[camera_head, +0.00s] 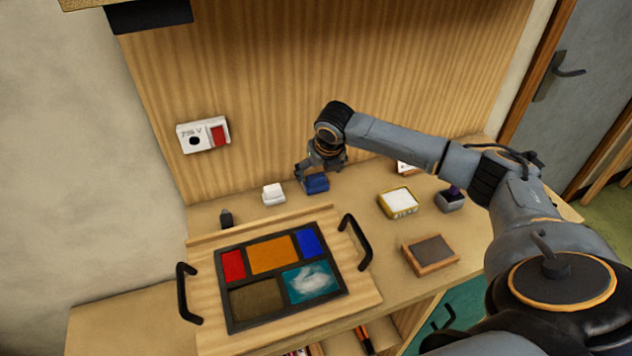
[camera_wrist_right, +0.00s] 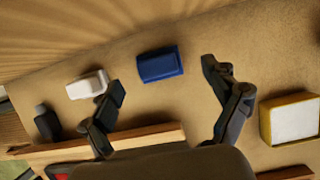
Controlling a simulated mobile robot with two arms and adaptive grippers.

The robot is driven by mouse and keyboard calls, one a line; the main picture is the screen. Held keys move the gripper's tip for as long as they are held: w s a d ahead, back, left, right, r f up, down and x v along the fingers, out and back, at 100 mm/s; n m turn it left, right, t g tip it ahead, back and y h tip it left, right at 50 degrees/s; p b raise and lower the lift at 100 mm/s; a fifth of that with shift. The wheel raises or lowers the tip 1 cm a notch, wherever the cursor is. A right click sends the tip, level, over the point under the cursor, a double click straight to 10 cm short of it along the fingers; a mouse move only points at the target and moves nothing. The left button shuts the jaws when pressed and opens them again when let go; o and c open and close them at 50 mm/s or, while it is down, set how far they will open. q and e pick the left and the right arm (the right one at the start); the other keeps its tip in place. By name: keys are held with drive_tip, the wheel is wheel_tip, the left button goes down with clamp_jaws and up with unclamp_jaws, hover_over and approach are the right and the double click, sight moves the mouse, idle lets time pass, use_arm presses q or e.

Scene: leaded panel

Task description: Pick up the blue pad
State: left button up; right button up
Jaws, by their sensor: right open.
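The blue pad (camera_head: 317,183) is a small dark-blue block on the bench near the wooden back panel. In the right wrist view the blue pad (camera_wrist_right: 160,64) lies ahead of my fingertips, between their lines and apart from both. My right gripper (camera_head: 320,172) is close to the pad in the head view, its far side partly hidden by the wrist. In the wrist view my right gripper (camera_wrist_right: 160,92) has its two fingers spread wide with nothing between them. My left gripper is not in view.
A white block (camera_head: 273,194) stands left of the pad. A leaded panel (camera_head: 280,275) on a handled wooden board lies in front. A yellow-edged box (camera_head: 398,202), a wooden-framed grey block (camera_head: 431,254) and a dark cup (camera_head: 450,200) stand to the right.

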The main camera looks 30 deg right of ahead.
sight(316, 176)
drive_tip(key=x, duration=0.3)
drive_tip(key=shift+w+a+f+p, duration=0.15)
drive_tip(key=shift+w+f+p, duration=0.1)
drive_tip(key=shift+p, duration=0.1)
drive_tip(key=shift+f, duration=0.25)
drive_tip(key=shift+r, duration=0.1)
drive_tip(key=shift+c, duration=1)
drive_tip(key=c, duration=1)
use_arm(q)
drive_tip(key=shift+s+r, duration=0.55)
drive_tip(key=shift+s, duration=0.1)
use_arm(e)
drive_tip(key=shift+c, duration=0.2)
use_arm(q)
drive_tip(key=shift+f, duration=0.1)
